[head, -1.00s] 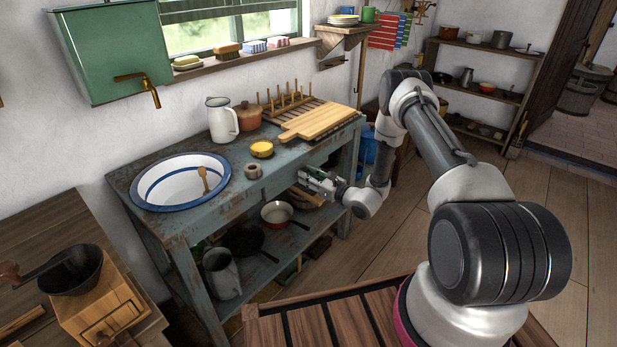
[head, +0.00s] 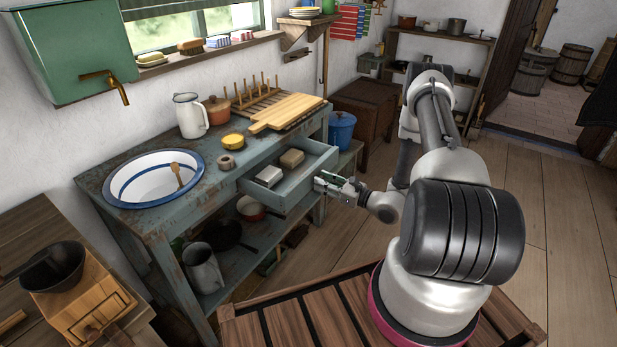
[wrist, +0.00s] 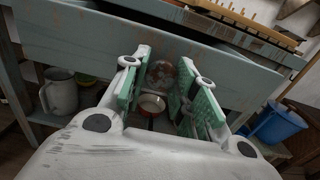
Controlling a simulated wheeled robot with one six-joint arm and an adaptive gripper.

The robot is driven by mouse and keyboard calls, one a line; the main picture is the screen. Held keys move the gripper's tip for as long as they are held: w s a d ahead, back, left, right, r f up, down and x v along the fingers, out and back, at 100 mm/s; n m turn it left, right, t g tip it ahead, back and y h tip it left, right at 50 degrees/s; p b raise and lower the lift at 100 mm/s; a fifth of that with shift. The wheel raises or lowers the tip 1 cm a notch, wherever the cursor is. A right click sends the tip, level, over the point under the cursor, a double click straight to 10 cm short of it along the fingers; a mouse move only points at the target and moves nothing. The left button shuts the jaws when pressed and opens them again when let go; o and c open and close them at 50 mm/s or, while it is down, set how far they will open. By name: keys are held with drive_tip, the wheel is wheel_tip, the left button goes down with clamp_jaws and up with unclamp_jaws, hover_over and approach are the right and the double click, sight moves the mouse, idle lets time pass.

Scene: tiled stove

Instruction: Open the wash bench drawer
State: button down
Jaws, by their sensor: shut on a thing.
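The wash bench (head: 150,230) is worn blue-grey wood, and its drawer (head: 262,192) stands pulled well out in the head view. Two small blocks, one pale (head: 268,177) and one brownish (head: 291,158), lie inside the drawer. My gripper (head: 322,183) is at the outer face of the drawer front. In the wrist view, the drawer front (wrist: 90,40) spans the picture, and the green-padded fingers of my gripper (wrist: 163,72) are shut on the round, rusty drawer knob (wrist: 160,70). The fingers partly hide the knob.
On the bench top are a basin (head: 135,192), a white jug (head: 190,115) and a cutting board (head: 285,110). A grey pitcher (head: 203,268) and pans stand on the lower shelf. A blue bucket (head: 341,130) stands beyond the bench. Open floor lies to the right.

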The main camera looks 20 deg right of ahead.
drive_tip(key=shift+v, duration=2.1)
drive_tip(key=c, duration=1.1)
unclamp_jaws()
drive_tip(key=v, duration=1.2)
